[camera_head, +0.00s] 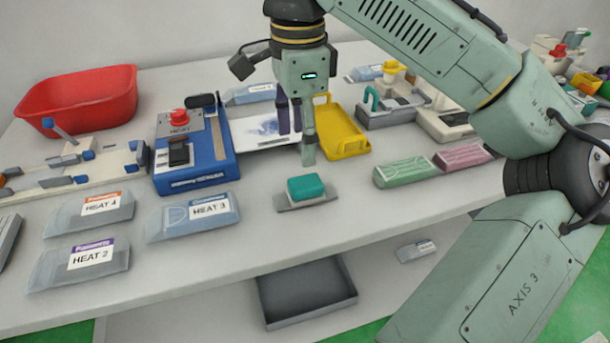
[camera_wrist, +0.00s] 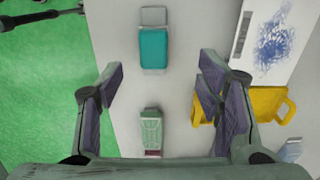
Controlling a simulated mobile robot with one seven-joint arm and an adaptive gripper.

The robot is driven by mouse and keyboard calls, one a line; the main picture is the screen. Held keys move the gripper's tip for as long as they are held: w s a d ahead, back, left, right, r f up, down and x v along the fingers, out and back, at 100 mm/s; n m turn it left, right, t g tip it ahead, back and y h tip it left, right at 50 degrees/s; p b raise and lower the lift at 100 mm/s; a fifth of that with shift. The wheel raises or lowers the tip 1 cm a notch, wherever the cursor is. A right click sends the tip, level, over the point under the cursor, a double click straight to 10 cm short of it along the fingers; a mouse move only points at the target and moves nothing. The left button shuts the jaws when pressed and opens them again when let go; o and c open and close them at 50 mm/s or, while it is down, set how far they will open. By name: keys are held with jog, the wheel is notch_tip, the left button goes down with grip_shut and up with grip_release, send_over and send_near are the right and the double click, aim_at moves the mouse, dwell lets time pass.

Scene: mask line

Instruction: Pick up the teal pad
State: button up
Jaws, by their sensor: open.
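The teal pad (camera_head: 306,187) is a small rounded block lying on a flat grey holder (camera_head: 322,200) near the front edge of the table. In the wrist view the teal pad (camera_wrist: 153,48) lies ahead of the fingers, near the top middle, with the grey holder (camera_wrist: 154,16) showing beyond it. My gripper (camera_head: 295,140) is above the table, behind and above the pad in the head view, and apart from it. In the wrist view my gripper (camera_wrist: 160,95) has its two fingers wide apart with nothing between them touching the fingers.
A green packet (camera_head: 405,172) and a pink packet (camera_head: 462,156) lie to the right. A yellow tray (camera_head: 346,140) stands behind the pad. A blue heat sealer (camera_head: 192,150) and several HEAT pouches (camera_head: 192,217) are to the left. A red bin (camera_head: 80,98) is at the back left.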

aim_at(299, 183)
jog(key=f, duration=0.6)
jog(key=s+f, duration=0.1)
jog(key=f, duration=0.2)
jog(key=shift+f, duration=0.2)
jog(key=c, duration=1.2)
